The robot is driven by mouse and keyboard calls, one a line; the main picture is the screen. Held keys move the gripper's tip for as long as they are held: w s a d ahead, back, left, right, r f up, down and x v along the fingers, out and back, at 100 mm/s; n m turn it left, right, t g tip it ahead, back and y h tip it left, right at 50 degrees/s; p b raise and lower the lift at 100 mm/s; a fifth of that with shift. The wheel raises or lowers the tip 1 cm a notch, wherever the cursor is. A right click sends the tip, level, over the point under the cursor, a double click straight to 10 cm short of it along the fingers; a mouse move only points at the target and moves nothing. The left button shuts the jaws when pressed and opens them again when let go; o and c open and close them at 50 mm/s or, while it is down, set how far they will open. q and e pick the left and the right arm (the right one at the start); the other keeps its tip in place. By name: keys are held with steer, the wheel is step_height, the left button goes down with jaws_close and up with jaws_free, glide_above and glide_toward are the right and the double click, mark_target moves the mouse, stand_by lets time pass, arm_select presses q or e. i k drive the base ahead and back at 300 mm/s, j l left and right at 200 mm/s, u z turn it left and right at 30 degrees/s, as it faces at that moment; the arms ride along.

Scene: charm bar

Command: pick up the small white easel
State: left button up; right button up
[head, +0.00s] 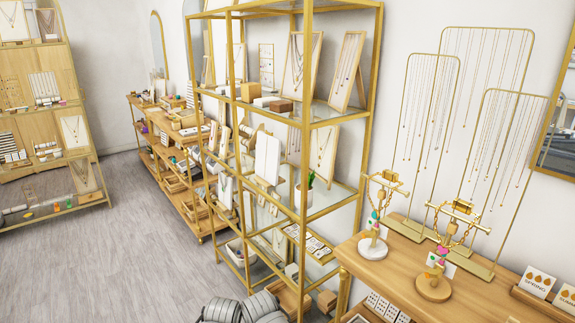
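A white upright display panel (267,158), which looks like a small easel, stands on a glass shelf of the gold-framed rack in the middle of the head view. A second, smaller white panel (225,190) stands farther left and lower on the rack. I cannot tell for sure which of them is the small white easel. Neither of my grippers is in view.
The gold rack (303,130) has posts and shelf edges around the displays. A small potted plant (304,192) stands right of the larger panel. A wooden table (385,262) with necklace stands is at right. Grey floor (130,260) is open at left.

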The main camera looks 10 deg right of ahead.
mark_target(268, 147)
steer(key=i+j+z, duration=0.55)
steer(key=z, duration=0.3)
steer(key=i+j+z, duration=0.15)
steer(key=j+z, duration=0.25)
steer(key=i+j+z, duration=0.1)
steer(key=j+z, duration=0.3)
steer(key=j, duration=0.2)
